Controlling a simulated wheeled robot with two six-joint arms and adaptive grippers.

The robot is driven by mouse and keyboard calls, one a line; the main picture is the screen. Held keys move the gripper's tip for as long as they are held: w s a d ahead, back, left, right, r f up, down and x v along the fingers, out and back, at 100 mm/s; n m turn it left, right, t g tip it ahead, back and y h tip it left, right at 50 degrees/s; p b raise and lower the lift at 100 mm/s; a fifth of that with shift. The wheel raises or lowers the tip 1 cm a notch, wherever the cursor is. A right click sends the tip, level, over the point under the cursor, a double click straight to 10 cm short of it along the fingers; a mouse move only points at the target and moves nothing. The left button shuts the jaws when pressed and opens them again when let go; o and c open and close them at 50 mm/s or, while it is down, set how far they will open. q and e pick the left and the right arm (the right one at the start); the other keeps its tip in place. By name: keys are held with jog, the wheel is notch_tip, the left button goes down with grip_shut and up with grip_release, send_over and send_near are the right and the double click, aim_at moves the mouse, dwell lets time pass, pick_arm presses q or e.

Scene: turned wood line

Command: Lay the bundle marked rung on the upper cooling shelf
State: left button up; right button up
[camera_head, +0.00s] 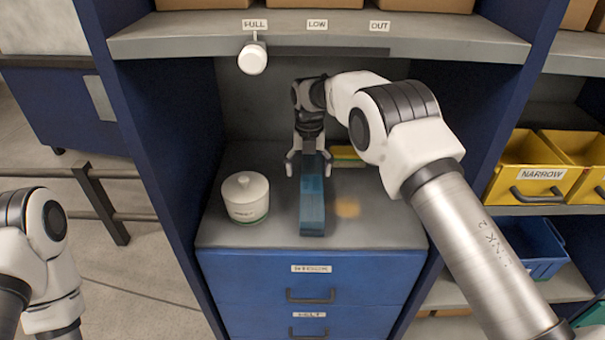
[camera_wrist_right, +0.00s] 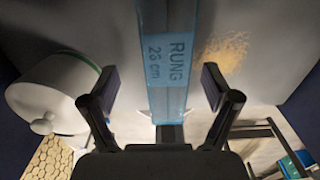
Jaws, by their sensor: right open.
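The bundle marked rung (camera_head: 312,205) is a long blue-wrapped piece lying on the grey top of a blue drawer cabinet (camera_head: 380,236), pointing toward me. My right gripper (camera_head: 308,164) is at the bundle's far end. It is open, with one finger on each side of the bundle and a gap at both sides; the gripper also shows in the right wrist view (camera_wrist_right: 160,92). My left arm shows at the left edge, with its gripper out of view. I cannot tell which surface is the upper cooling shelf.
A white lidded jar (camera_head: 245,198) stands left of the bundle. A yellow-and-green item (camera_head: 347,156) lies behind, and a tan dusty patch (camera_head: 347,208) is to the right. A grey shelf (camera_head: 440,38) with tags hangs overhead. Yellow bins (camera_head: 528,165) stand at right.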

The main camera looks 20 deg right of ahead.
aim_at(312, 184)
jog(key=shift+f, duration=0.4)
jog(key=shift+s+d+f+p, duration=0.15)
jog(key=shift+s+f+p, duration=0.2)
jog(key=shift+f, duration=0.25)
jog(key=shift+s+d+f+p, duration=0.1)
jog(key=shift+s+f+p, duration=0.15)
jog(key=shift+s+f, duration=0.3)
jog(key=f, duration=0.2)
jog(key=w+f, duration=0.1)
jog(key=f, duration=0.1)
jog(key=shift+d, duration=0.1)
jog(key=shift+s+r, duration=0.15)
jog(key=shift+r, duration=0.05)
jog(key=shift+c, duration=0.3)
pick_arm(q)
jog(key=shift+s+r, duration=0.2)
jog(key=shift+r, duration=0.3)
jog(key=shift+s+r, duration=0.15)
jog(key=shift+r, duration=0.3)
pick_arm(e)
jog(key=c, duration=1.6)
